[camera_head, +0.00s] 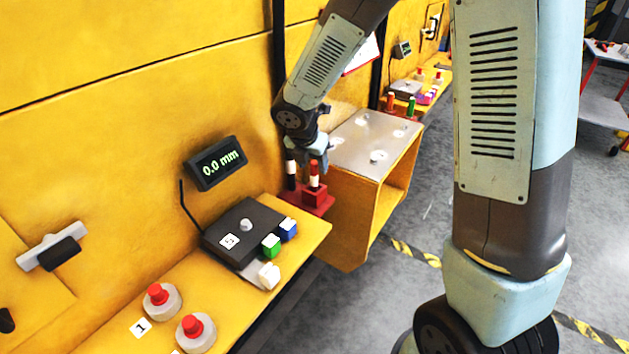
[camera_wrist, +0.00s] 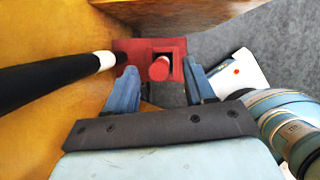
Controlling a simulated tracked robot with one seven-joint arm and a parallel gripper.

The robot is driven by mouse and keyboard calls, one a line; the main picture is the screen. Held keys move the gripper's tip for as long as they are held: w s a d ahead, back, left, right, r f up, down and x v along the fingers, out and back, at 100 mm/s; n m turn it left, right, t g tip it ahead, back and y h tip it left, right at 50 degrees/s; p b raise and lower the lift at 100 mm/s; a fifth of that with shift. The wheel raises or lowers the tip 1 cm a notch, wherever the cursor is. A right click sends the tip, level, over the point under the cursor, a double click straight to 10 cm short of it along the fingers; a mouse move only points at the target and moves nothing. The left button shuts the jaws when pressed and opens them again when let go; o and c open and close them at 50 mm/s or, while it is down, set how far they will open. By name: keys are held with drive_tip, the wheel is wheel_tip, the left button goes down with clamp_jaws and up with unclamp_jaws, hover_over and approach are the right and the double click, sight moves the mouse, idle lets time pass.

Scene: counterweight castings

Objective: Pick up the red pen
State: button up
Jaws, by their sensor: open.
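In the wrist view the red pen (camera_wrist: 158,69) appears nearly end-on, between the fingertips. My gripper (camera_wrist: 160,82) is open, pointing at the holder, with a blue finger on each side of the pen and no clear contact. In the head view my gripper (camera_head: 306,150) is just above the pens. A black pen with a white band (camera_head: 291,176) stands to the left in the same holder.
The black pen (camera_wrist: 50,82) passes close to the left finger in the wrist view. A yellow box with a grey metal top (camera_head: 375,145) stands right behind the holder. A dark control box (camera_head: 245,232) and red buttons (camera_head: 160,295) occupy the nearer ledge.

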sight(316, 175)
drive_tip(key=shift+x, duration=2.95)
drive_tip(key=shift+s+a, duration=0.15)
clamp_jaws()
